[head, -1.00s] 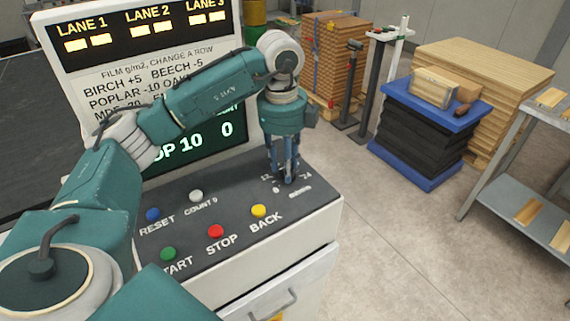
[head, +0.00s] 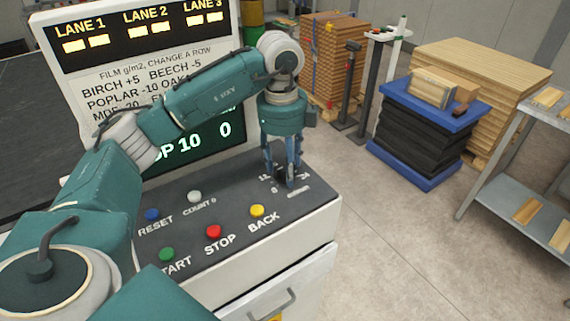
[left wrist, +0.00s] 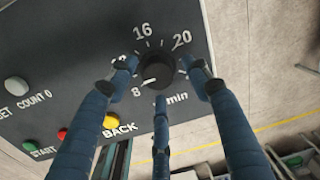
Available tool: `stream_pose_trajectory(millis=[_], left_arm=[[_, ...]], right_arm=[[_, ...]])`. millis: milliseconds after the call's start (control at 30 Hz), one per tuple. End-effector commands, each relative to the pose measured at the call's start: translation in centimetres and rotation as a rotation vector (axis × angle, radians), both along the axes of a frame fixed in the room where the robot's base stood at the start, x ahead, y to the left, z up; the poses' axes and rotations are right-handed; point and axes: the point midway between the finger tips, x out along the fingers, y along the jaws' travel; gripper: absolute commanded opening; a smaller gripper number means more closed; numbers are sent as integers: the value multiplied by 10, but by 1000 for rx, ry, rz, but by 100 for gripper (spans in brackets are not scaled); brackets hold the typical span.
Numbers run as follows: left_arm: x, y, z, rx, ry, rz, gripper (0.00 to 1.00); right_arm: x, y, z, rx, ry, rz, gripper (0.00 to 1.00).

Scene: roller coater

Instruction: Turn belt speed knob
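The belt speed knob is a round black dial with a white pointer mark on the dark console top, seen in the left wrist view (left wrist: 155,69). Its scale shows 8, 16, 20 and "min"; the mark points to the lower left, near the 8. My left gripper (head: 283,178) points down over the console's right end. In the left wrist view its three blue fingers (left wrist: 160,78) stand spread around the knob, with small gaps visible between fingertips and dial. In the head view the fingers largely hide the knob. My right gripper is not in view.
The red STOP (head: 213,232), yellow BACK (head: 257,211), green START (head: 167,254), blue RESET (head: 152,215) and white COUNT 0 (head: 195,197) buttons sit left of the knob. The lit display (head: 200,138) stands behind. A blue lift table (head: 414,170) is at the right, beyond open floor.

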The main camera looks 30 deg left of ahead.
Motion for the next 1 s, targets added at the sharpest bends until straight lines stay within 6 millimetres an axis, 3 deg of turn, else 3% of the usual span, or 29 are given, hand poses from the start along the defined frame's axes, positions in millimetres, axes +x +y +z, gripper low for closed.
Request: stream_pose_trajectory(millis=[233, 467, 700, 1000], left_arm=[[1, 1, 14, 0, -4, 2, 50], [-2, 0, 66, 1, -7, 1, 50], [-4, 0, 100, 2, -5, 0, 50], [-6, 0, 119, 2, -1, -1, 50]], right_arm=[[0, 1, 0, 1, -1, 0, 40], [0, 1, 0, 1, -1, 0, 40], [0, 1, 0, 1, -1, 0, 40], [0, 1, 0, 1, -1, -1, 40]])
